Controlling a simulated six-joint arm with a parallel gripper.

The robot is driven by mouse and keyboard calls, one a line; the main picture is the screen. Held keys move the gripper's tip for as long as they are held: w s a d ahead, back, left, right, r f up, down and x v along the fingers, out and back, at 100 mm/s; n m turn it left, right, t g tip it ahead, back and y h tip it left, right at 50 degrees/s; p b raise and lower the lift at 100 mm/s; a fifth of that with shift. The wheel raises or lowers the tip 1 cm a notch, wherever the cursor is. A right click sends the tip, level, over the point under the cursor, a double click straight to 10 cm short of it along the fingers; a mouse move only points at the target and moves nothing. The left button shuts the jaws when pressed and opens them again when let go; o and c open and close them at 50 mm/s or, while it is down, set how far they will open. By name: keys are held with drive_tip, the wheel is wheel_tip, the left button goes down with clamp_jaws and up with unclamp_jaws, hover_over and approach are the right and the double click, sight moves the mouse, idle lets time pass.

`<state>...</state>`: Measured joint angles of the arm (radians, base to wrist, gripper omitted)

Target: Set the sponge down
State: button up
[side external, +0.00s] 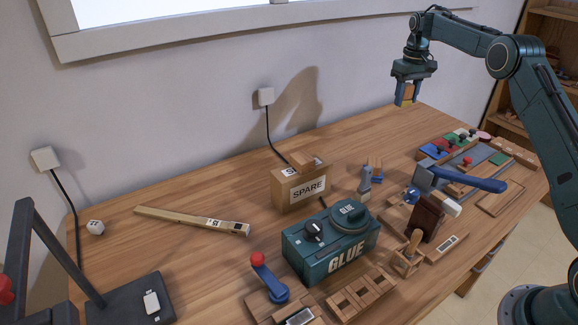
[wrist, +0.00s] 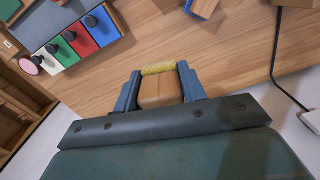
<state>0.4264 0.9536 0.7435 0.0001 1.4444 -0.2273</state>
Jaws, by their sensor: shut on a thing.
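My gripper (side external: 405,101) is shut on the sponge (side external: 406,91) and holds it in the air, over the far right part of the bench near the wall. In the wrist view the sponge (wrist: 160,92) sits between the two blue-grey fingers of my gripper (wrist: 158,82). It shows a tan body with a rough yellow strip at its far end. The wooden bench top (wrist: 230,45) lies beyond it, with a gap between.
A panel of coloured keys with knobs (wrist: 75,40) is at the upper left of the wrist view. A SPARE box (side external: 300,187), a teal GLUE box (side external: 335,245) and a blue-handled hammer (side external: 470,181) stand on the bench. Bare wood lies at the back right (side external: 375,125).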

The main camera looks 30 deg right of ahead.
drive_tip(key=w+a+n, duration=0.1)
drive_tip(key=w+a, duration=0.2)
drive_tip(key=a, duration=0.6)
drive_tip(key=w+a+n, duration=0.2)
drive_tip(key=a, duration=0.6)
drive_tip(key=n, duration=0.8)
hover_over(210, 278)
wheel_tip(210, 278, down, 16)
drive_tip(key=shift+r, duration=0.25)
drive_tip(key=shift+f, duration=0.1)
drive_tip(key=shift+f, duration=2)
drive_tip(key=shift+f, duration=0.1)
